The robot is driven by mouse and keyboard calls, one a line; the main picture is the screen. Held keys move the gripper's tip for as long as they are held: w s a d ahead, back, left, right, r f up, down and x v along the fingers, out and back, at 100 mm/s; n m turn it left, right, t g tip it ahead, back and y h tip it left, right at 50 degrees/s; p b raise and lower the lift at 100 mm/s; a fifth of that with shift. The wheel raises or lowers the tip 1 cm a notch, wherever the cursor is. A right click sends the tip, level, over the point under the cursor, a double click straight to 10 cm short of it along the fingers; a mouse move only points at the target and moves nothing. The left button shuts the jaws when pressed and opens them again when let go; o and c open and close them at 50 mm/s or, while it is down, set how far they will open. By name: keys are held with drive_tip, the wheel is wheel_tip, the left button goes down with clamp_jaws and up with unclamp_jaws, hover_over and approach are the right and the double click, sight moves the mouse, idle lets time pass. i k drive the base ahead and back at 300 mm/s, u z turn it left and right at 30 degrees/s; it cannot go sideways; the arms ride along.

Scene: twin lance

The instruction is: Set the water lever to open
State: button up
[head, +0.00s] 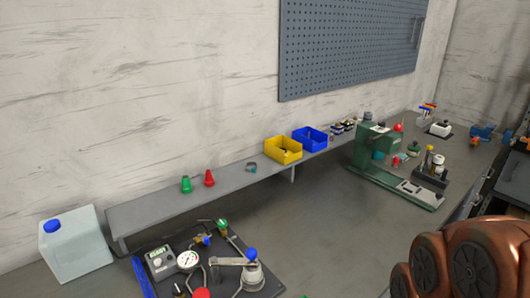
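A dark plate (268,288) with fittings lies at the front of the bench, cut off by the bottom edge of the head view. On it are a small blue-handled valve (206,240), a green-topped valve (221,225) and a grey lever arm (228,262) beside a grey body with a blue knob (251,253). A red knob (201,293) shows at the bottom edge. I cannot tell for sure which part is the water lever, nor its setting. My gripper is not in view.
A round gauge (187,260) and a grey box (159,262) with a display sit on the plate's left. A white jug (75,246) stands further left. A raised shelf (140,218) runs behind. A green press (382,165) stands right. The bench middle is clear.

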sight(205, 240)
drive_tip(key=u, duration=1.25)
